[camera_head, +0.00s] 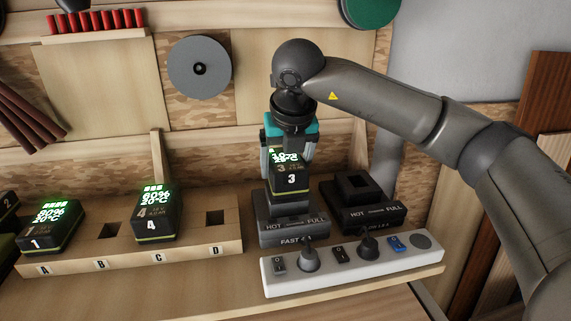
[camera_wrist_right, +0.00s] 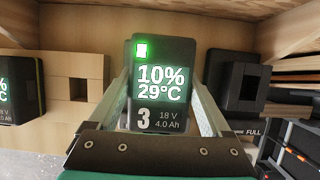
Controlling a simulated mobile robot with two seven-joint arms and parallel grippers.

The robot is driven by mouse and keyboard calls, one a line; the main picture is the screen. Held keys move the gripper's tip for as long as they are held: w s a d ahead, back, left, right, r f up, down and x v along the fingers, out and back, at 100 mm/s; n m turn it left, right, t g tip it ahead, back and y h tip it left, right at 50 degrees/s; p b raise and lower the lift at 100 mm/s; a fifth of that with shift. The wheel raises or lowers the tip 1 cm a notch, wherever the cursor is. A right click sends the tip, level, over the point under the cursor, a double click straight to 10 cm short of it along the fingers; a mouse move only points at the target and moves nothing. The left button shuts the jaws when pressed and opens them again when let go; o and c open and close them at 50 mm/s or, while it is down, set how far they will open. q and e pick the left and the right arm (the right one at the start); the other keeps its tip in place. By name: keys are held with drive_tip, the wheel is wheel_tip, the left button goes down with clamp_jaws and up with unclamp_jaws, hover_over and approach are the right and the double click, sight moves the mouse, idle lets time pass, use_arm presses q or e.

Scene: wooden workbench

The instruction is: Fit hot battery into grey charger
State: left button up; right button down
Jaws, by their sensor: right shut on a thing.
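My right gripper (camera_head: 287,150) is shut on battery 3 (camera_head: 291,179), a dark upright block. In the right wrist view battery 3 (camera_wrist_right: 160,85) stands between the fingers, and its lit screen reads 10% and 29°C with one bar. Battery 3 is at the top of the grey charger (camera_head: 288,231), which is marked HOT, FULL and FAST. I cannot tell whether its lower end is in the socket or just above it. The battery hides the socket in both views. My left gripper is not in view.
A black charger (camera_head: 369,217) with an empty socket stands close on the right. A power strip (camera_head: 352,266) with plugs lies in front. The wooden rack (camera_head: 190,246) on the left holds battery 1 (camera_head: 50,226) and battery 4 (camera_head: 157,215); slots B and D are empty.

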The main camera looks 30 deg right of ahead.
drive_tip(key=shift+f+b, duration=0.65)
drive_tip(key=shift+c, duration=0.6)
unclamp_jaws()
drive_tip(key=shift+o, duration=0.6)
drive_tip(key=shift+f, duration=0.1)
drive_tip(key=v, duration=1.1)
drive_tip(key=shift+r+p, duration=0.25)
drive_tip(key=shift+p, duration=0.1)
drive_tip(key=shift+s+r, duration=0.25)
drive_tip(key=shift+r, duration=0.1)
